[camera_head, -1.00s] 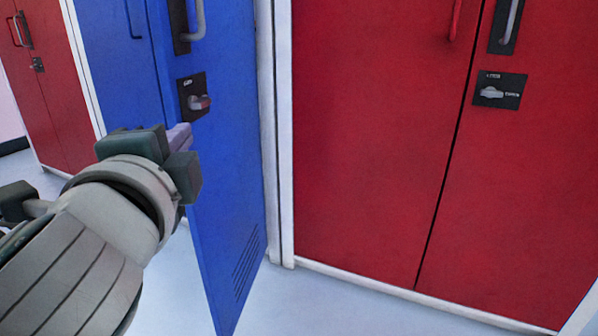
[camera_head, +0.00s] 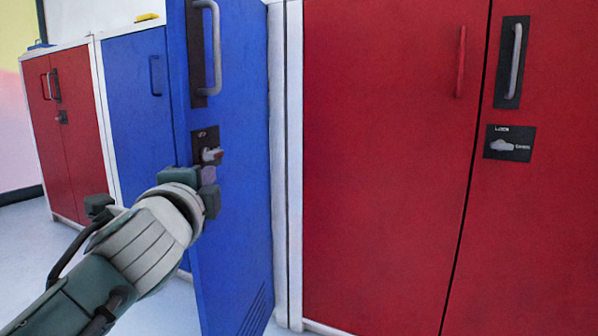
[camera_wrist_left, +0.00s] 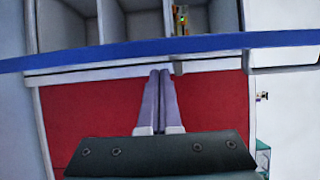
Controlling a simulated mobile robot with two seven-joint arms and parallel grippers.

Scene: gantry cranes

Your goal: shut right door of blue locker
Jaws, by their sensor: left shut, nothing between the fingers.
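The blue locker's right door (camera_head: 235,200) stands swung open, hinged at the white frame on its right. Its outer face shows a grey bar handle (camera_head: 216,45) and a dark lock plate with a knob (camera_head: 211,155). The closed left blue door (camera_head: 140,100) is behind it. My left gripper (camera_head: 208,176) is shut and empty, just below the knob in the picture; contact cannot be told. In the left wrist view, the shut fingers (camera_wrist_left: 160,80) point at the door (camera_wrist_left: 200,44), seen edge-on as a blue strip. Beyond it are grey open shelves (camera_wrist_left: 130,22). My right gripper is not in view.
A red locker (camera_head: 385,170) with shut doors stands right of the white frame (camera_head: 287,150). Another red locker (camera_head: 75,130) is at far left. A yellow object (camera_head: 147,17) lies on top of the blue locker. Pale floor (camera_head: 30,250) is clear at left.

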